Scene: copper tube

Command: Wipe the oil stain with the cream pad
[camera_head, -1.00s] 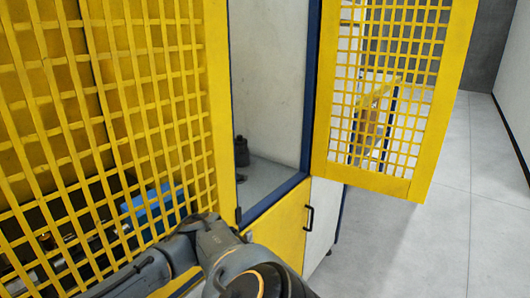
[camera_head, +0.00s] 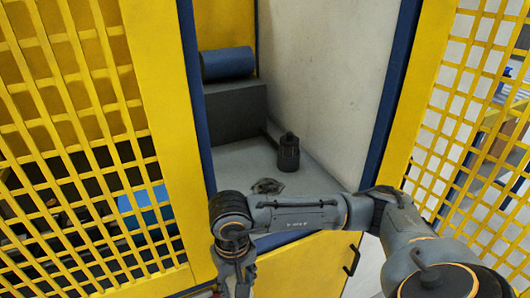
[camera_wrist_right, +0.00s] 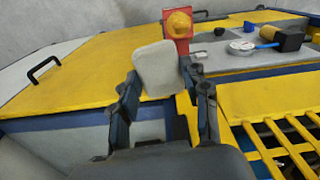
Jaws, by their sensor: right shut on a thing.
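The cream pad (camera_wrist_right: 157,70) shows in the right wrist view as a pale rounded slab. My right gripper (camera_wrist_right: 160,82) is shut on it, one dark finger at each side. In the head view my right arm crosses in front of the open cabinet, and its wrist hangs down at the bottom edge; the pad is not visible there. A small dark patch (camera_head: 267,186), seemingly the oil stain, lies on the grey cabinet floor (camera_head: 235,165), just above my arm. The arm may hide part of that floor. My left gripper is not in view.
A black cylindrical object (camera_head: 288,152) stands behind the dark patch. A blue roll (camera_head: 227,63) lies on a dark grey block (camera_head: 236,110). Yellow mesh doors (camera_head: 80,130) flank the opening. A red-and-yellow beacon (camera_wrist_right: 178,25) shows just beyond the pad in the wrist view.

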